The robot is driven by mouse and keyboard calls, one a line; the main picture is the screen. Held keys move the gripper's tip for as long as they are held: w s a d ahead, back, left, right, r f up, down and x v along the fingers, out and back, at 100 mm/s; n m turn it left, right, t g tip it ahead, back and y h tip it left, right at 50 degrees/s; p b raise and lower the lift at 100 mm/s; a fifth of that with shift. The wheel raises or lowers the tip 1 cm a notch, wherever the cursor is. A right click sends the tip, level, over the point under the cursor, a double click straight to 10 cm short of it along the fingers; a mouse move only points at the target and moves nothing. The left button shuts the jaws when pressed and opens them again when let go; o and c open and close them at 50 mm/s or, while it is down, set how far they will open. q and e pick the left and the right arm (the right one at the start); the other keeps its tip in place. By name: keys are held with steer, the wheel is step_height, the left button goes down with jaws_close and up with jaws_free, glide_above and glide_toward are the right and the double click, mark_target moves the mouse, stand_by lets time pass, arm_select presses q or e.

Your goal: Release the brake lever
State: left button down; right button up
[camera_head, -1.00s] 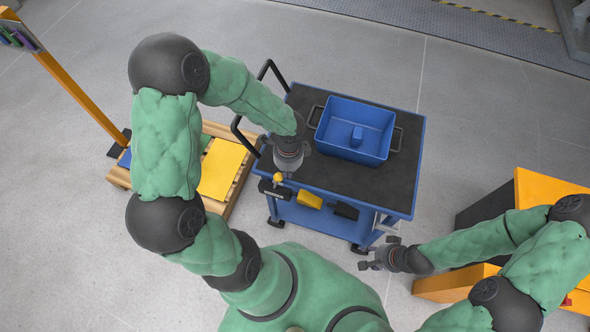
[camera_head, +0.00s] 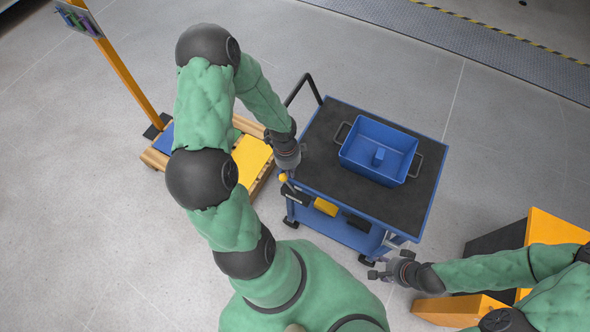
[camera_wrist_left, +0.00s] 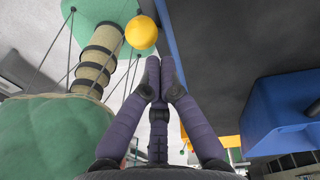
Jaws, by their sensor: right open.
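The brake lever shows as a yellow ball knob (camera_head: 283,178) at the near left edge of the blue cart. In the left wrist view the yellow knob (camera_wrist_left: 141,32) is just ahead of the fingertips and slightly left. My left gripper (camera_head: 288,174) points down at the cart's edge, close beside the knob. In the left wrist view the dark fingers of my left gripper (camera_wrist_left: 158,78) come together at the tips with nothing seen between them. Whether they touch the knob is unclear. My right gripper (camera_head: 378,268) is open and empty, near the cart's front right corner.
A blue bin (camera_head: 378,150) with a small blue block inside stands on the cart's black top (camera_head: 330,175). A pallet with a yellow sheet (camera_head: 250,157) lies left of the cart. An orange and black unit (camera_head: 550,228) is at the right. Open floor lies around.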

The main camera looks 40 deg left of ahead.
arm_select(q)
steer(key=shift+s+a+f+p, duration=0.15)
steer(key=shift+a+p, duration=0.1)
steer(key=shift+a, duration=0.15)
steer(key=shift+s+a+f+p, duration=0.1)
steer(key=shift+a+p, duration=0.1)
steer(key=shift+a, duration=0.2)
steer(key=shift+w+r, duration=0.1)
steer(key=shift+w+d+r+p, duration=0.15)
steer(key=shift+r+p, duration=0.1)
steer(key=shift+p, duration=0.05)
steer(key=a+r+p, duration=0.3)
steer(key=r+p, duration=0.1)
steer(key=r, duration=0.6)
steer(key=shift+a+r, duration=0.2)
steer(key=shift+a, duration=0.15)
